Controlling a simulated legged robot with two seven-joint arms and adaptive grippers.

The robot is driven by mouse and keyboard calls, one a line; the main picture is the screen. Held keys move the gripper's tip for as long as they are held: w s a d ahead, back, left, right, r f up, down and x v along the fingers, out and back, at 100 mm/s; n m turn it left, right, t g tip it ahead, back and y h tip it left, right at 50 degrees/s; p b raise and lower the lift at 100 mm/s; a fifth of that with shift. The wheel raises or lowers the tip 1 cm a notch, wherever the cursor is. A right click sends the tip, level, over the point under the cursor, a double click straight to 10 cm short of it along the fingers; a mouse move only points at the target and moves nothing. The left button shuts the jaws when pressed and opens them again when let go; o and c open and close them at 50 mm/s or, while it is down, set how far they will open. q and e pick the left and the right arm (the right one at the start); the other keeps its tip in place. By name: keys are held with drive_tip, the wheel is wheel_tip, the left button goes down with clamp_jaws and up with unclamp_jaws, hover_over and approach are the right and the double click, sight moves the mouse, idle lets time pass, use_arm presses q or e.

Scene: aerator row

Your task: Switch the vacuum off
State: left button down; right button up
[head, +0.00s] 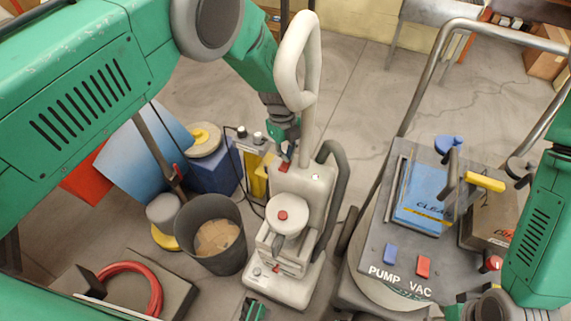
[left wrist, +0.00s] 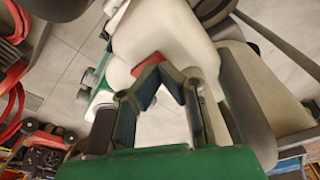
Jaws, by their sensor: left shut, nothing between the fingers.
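An off-white upright vacuum (head: 300,190) with a looped handle stands upright in the middle of the head view. A small red switch (head: 284,168) shows high on its body. A red piece, seemingly this switch, also shows in the left wrist view (left wrist: 150,64). My left gripper (head: 284,153) is shut and empty, just above the switch. In the left wrist view its fingertips (left wrist: 158,74) are close in front of the red piece, partly covering it; I cannot tell whether they touch. My right arm is at the right edge; I cannot make out its gripper's jaws.
A grey bucket (head: 211,262) stands left of the vacuum. At right, a grey machine (head: 370,262) marked PUMP and VAC has a blue rocker (head: 390,253) and a red rocker (head: 423,266). A red hose (head: 155,285) lies at lower left. Bare floor (head: 350,90) is behind.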

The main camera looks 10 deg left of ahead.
use_arm(q)
drive_tip(key=shift+f+b, duration=0.3)
drive_tip(key=shift+f, duration=0.15)
drive_tip(key=shift+r, duration=0.1)
drive_tip(key=shift+r+p, duration=2.5)
drive_tip(key=shift+r, duration=0.95)
